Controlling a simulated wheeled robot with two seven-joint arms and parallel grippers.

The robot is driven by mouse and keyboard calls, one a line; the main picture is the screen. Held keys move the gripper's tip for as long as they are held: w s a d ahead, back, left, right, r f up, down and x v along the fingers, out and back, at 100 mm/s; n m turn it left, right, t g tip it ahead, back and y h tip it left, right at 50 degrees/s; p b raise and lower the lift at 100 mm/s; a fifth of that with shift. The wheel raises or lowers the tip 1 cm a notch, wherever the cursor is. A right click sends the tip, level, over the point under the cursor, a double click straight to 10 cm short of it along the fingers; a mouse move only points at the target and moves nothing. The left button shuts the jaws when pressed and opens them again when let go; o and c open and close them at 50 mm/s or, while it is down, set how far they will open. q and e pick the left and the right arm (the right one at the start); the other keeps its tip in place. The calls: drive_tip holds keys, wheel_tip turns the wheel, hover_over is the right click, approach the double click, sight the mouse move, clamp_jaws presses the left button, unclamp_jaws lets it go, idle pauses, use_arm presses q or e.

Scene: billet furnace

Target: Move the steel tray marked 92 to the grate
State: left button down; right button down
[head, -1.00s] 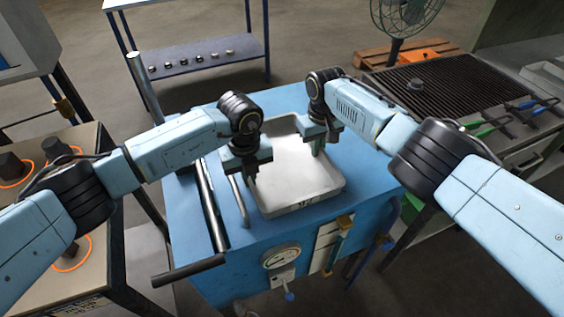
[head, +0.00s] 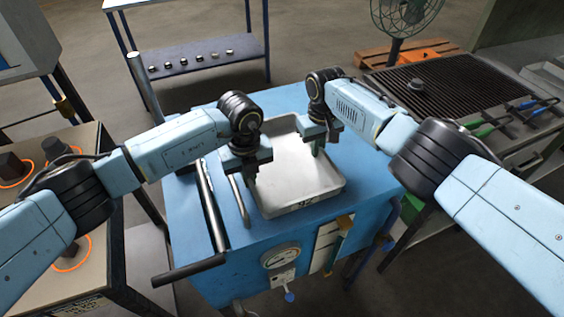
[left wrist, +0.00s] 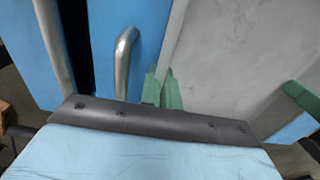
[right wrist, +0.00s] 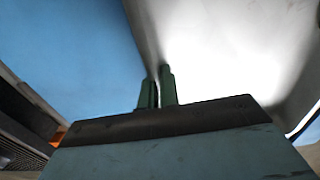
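The pale steel tray (head: 293,172), marked 92 on its near wall, lies on top of the blue cabinet (head: 270,240). My left gripper (head: 252,178) is at the tray's left wall. In the left wrist view its green fingers (left wrist: 162,90) are close together on that wall. My right gripper (head: 317,146) is at the far right wall. In the right wrist view its fingers (right wrist: 158,88) are close together with the tray wall between them. The dark slatted grate (head: 450,82) is on the bench at the right. I cannot tell whether the tray touches the cabinet top.
A bent metal handle (head: 238,200) stands beside the tray. A hot plate bench (head: 70,240) with orange rings is at the left.

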use_arm(q)
drive_tip(key=shift+r, duration=0.15)
use_arm(e)
drive_tip(key=shift+r, duration=0.1)
